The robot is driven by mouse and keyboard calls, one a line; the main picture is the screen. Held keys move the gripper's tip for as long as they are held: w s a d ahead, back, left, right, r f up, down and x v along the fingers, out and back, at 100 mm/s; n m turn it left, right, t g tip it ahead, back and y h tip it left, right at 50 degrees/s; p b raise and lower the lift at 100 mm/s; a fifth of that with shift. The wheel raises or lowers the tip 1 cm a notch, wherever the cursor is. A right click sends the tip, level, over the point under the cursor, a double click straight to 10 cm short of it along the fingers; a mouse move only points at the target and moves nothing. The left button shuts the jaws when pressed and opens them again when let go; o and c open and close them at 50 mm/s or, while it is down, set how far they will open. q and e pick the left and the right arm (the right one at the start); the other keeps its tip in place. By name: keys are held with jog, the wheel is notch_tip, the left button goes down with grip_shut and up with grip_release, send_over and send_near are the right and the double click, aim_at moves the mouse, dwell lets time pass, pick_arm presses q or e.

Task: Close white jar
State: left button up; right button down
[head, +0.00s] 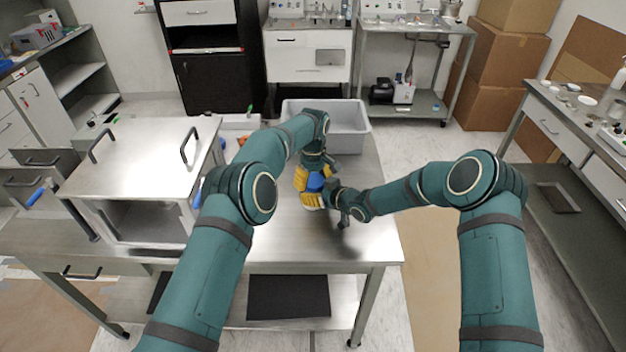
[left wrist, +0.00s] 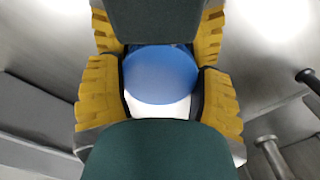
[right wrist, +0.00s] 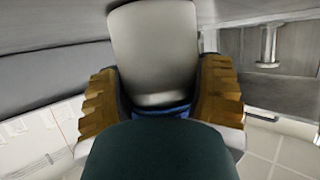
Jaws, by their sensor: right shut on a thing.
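The white jar shows as a pale grey-white body between the fingers in the right wrist view (right wrist: 155,50). Its blue lid (head: 314,183) is at the meeting point of my two grippers over the table; a blue edge shows at the jar's end in the right wrist view (right wrist: 160,110). My right gripper (right wrist: 160,95) is shut on the jar. My left gripper (left wrist: 160,90) has its yellow fingers on both sides of the round blue lid (left wrist: 162,74); I cannot tell whether they press on it. White shows just beside the lid in the left wrist view. My palms hide the rest.
The grippers work above the steel table (head: 365,245). A grey bin (head: 345,130) stands behind them and a metal box with handles (head: 140,150) stands on the left. The table's front right is clear. A side bench (head: 590,130) with small items is at right.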

pick_arm(q)
jog(key=shift+o, duration=1.2)
jog(key=shift+r, duration=0.1)
jog(key=shift+r, duration=2.15)
jog(key=shift+o, duration=0.6)
jog(key=shift+d+r+n, duration=0.1)
jog(key=shift+r+n, duration=0.3)
jog(key=shift+r, duration=0.4)
jog(key=shift+r+n, duration=0.6)
jog(key=shift+r, duration=0.35)
